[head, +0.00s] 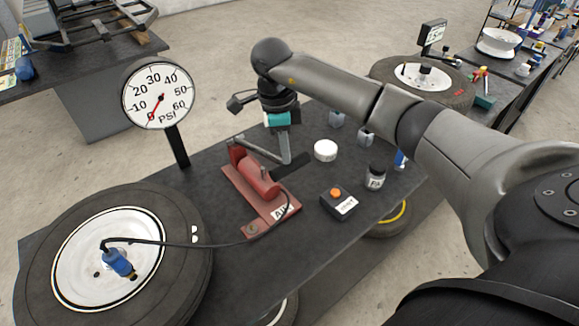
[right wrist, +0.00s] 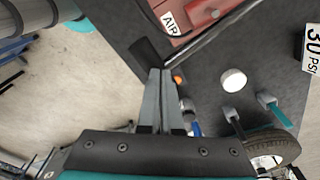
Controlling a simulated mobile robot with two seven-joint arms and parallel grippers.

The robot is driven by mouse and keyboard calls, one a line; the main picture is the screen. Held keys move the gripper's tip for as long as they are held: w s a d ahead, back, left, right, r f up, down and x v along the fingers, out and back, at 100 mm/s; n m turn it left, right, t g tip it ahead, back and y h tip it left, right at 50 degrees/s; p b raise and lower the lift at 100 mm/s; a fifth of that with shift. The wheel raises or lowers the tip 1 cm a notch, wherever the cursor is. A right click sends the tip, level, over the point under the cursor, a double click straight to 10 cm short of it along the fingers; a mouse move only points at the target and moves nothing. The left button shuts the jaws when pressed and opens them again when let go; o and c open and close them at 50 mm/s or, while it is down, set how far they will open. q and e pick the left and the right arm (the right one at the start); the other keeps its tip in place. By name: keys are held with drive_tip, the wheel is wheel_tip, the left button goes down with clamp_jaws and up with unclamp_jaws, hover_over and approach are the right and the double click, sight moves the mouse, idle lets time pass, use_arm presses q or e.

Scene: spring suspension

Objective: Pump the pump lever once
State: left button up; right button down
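The red pump (head: 258,183) with an AIR label lies on the dark table. Its lever has a grey bar (head: 254,153) and a black crosswise handle (head: 291,167). My right gripper (head: 285,158) points down at the place where bar and handle meet. In the right wrist view, its two long grey fingers (right wrist: 160,72) are close together and cover part of the black handle (right wrist: 147,52). The fingertips look to be at or on the handle. I cannot tell whether any of it is between them. My left gripper is not in view.
A PSI gauge (head: 160,95) reads near zero. A hose runs from the pump to a tire (head: 190,225) at left. An orange-button box (head: 338,203), a dark FA jar (head: 376,177) and a white round lid (head: 325,150) stand right of the pump.

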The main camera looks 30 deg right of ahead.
sight(282, 164)
drive_tip(key=shift+f, duration=0.1)
wheel_tip(282, 164, down, 4)
drive_tip(key=b, duration=0.3)
drive_tip(key=shift+f, duration=0.2)
drive_tip(key=shift+r, duration=0.1)
drive_tip(key=shift+w+a, duration=0.1)
drive_tip(key=shift+w+a+r, duration=0.15)
drive_tip(key=shift+w+a, duration=0.05)
drive_tip(key=shift+a, duration=0.05)
drive_tip(key=shift+w+a+r, duration=0.15)
drive_tip(key=shift+w+a, duration=0.15)
drive_tip(key=shift+a, duration=0.2)
drive_tip(key=shift+w+a+r, duration=0.15)
drive_tip(key=shift+w+a, duration=0.1)
drive_tip(key=shift+a, duration=0.2)
drive_tip(key=shift+r, duration=0.1)
